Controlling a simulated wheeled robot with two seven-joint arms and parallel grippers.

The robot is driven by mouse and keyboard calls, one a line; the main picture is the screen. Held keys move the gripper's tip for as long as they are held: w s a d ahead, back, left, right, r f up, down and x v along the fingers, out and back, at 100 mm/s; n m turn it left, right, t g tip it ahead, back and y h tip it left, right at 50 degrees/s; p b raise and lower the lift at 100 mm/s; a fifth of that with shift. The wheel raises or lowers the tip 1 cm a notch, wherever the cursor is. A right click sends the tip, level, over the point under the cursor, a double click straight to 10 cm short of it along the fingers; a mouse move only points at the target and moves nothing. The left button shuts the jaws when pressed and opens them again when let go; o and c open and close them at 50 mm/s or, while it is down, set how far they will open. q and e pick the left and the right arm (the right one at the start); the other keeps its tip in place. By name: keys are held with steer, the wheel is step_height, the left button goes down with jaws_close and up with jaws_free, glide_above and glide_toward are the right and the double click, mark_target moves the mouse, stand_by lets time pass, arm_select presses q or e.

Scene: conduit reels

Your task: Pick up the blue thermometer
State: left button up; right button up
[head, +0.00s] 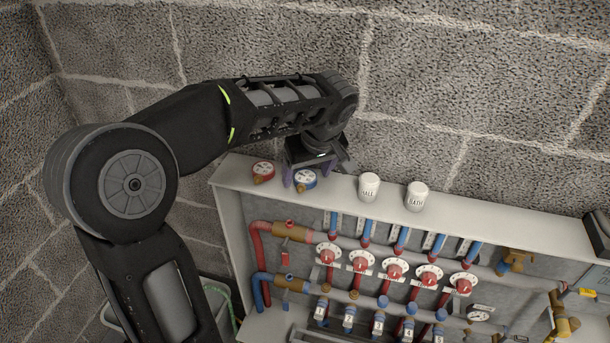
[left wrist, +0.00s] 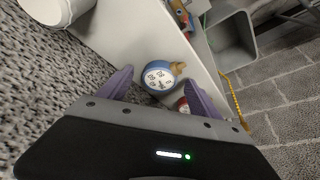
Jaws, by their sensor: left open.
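The blue thermometer (head: 305,180) is a small round dial with a white face and a brass stem. It lies on the white top of the cabinet (head: 330,187), near its left end. My left gripper (head: 302,183) is above it, with its purple fingers pointing down. In the left wrist view the blue thermometer (left wrist: 159,77) shows ahead of and between the open fingers (left wrist: 158,88). No contact is clear. A red thermometer (head: 263,172) lies to its left in the head view; its edge shows by one finger in the left wrist view (left wrist: 183,105). My right gripper is not in view.
Two white labelled cups (head: 369,187) (head: 416,196) stand to the right on the cabinet top. A block wall (head: 470,70) rises close behind. Red and blue pipes with valves (head: 395,269) fill the cabinet below. A grey bin (left wrist: 233,42) stands on the floor.

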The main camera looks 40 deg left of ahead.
mark_target(307, 179)
arm_select(q)
steer(key=shift+a+f, duration=0.1)
steer(key=shift+f, duration=0.15)
stand_by(0.4)
steer(key=c, duration=1.4)
step_height(307, 179, up, 10)
steer(key=shift+r+b, duration=0.1)
steer(key=shift+b, duration=0.45)
